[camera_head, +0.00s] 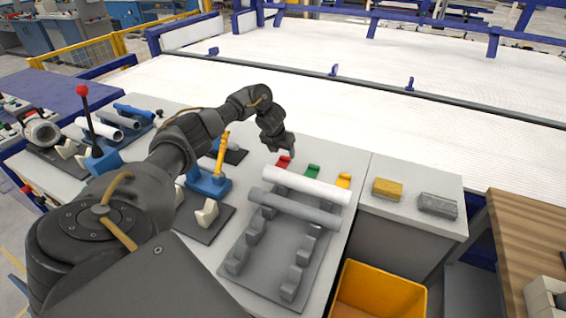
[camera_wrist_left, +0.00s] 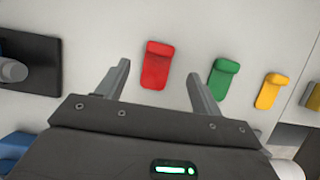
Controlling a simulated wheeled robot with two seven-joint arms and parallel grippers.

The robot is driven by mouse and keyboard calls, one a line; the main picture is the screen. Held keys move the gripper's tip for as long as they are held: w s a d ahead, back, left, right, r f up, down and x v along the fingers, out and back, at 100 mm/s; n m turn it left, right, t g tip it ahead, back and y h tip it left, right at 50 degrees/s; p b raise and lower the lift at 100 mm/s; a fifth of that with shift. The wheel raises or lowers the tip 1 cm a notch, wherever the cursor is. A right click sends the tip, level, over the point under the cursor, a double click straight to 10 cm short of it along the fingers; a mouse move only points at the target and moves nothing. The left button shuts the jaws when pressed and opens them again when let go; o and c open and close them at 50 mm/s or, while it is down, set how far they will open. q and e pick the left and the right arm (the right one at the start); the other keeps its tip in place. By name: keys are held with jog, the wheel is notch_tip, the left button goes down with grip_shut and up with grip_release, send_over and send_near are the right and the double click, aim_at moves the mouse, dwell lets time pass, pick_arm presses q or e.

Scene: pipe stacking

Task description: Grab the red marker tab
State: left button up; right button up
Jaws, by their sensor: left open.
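The red marker tab (camera_head: 283,162) lies on the grey worktable behind the pipe rack. In the left wrist view the red tab (camera_wrist_left: 157,65) sits ahead of my left gripper (camera_wrist_left: 158,85), between the lines of its two fingers and nearer the left one. My left gripper (camera_head: 280,146) is open and empty, just above and behind the tab in the head view. No contact with the tab shows. My right gripper is in neither view.
Green (camera_head: 312,171) and yellow (camera_head: 344,181) tabs stand to the right of the red one; the green tab is close to my right-hand finger. A white pipe (camera_head: 307,185) and a grey pipe (camera_head: 294,208) lie on the rack (camera_head: 262,262) in front. A yellow bin (camera_head: 378,292) stands below.

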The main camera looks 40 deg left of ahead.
aim_at(284, 158)
pick_arm(q)
jog(key=x, duration=0.5)
jog(key=shift+a+p, duration=0.1)
jog(key=shift+p, duration=0.3)
jog(key=c, duration=1)
jog(key=shift+c, duration=0.2)
jog(key=shift+r, duration=0.55)
notch_tip(284, 158, up, 2)
jog(key=shift+r, duration=0.15)
jog(key=s+r, duration=0.9)
jog(key=s, duration=0.5)
jog(key=shift+d+r, duration=0.3)
